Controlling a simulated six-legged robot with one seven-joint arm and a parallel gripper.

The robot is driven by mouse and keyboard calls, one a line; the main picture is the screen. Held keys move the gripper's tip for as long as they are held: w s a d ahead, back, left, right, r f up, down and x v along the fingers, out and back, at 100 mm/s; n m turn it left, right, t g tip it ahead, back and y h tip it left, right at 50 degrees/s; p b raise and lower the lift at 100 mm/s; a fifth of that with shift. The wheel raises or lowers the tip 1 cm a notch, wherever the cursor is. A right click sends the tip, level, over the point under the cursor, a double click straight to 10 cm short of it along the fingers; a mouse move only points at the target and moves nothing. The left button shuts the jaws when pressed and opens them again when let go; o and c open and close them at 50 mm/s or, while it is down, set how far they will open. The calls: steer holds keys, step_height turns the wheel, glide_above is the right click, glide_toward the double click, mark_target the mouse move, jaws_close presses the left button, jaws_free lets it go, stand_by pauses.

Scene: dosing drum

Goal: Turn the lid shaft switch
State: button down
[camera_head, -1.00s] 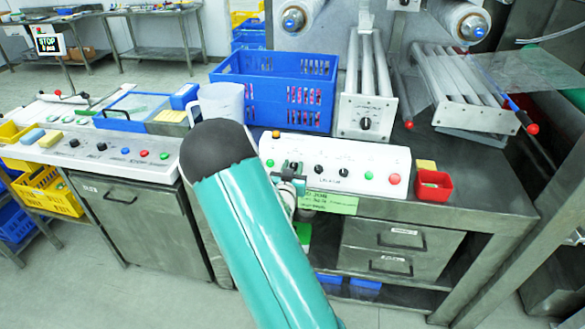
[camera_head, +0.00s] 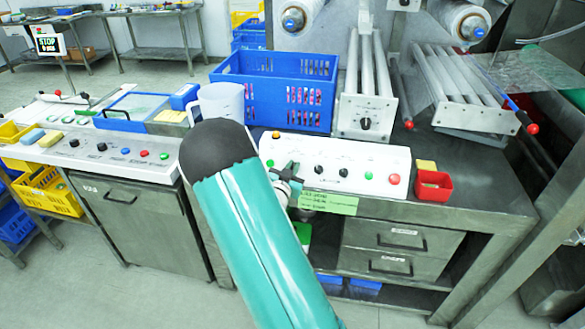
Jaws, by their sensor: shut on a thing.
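The white control panel (camera_head: 360,155) on the steel bench carries a row of small knobs and buttons. Two black knobs, one of them here (camera_head: 318,170), a green button (camera_head: 368,176) and a red button (camera_head: 394,179) show to the right of my gripper. My gripper (camera_head: 291,168) is at the panel's front face, left of these knobs. Its fingers are shut on a switch there, which they mostly hide. The panel labels are too small to read, so I cannot confirm the lid shaft switch by its label. My teal arm covers the panel's lower left.
A blue crate (camera_head: 272,93) and a clear jug (camera_head: 222,102) stand behind the panel. A red box (camera_head: 434,186) and a yellow block are at its right. A green label (camera_head: 329,203) hangs on the bench edge under my gripper. A second panel (camera_head: 110,153) is at left.

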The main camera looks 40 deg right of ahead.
steer(key=shift+f+m+g+h, duration=0.1)
steer(key=shift+m+g+h, duration=0.2)
steer(key=shift+m+g, duration=1.5)
steer(key=shift+m, duration=0.7)
steer(key=shift+t, duration=0.4)
steer(key=c, duration=1.5)
jaws_free()
steer(key=shift+a, duration=0.15)
steer(key=v, duration=1.3)
steer(key=shift+a, duration=0.3)
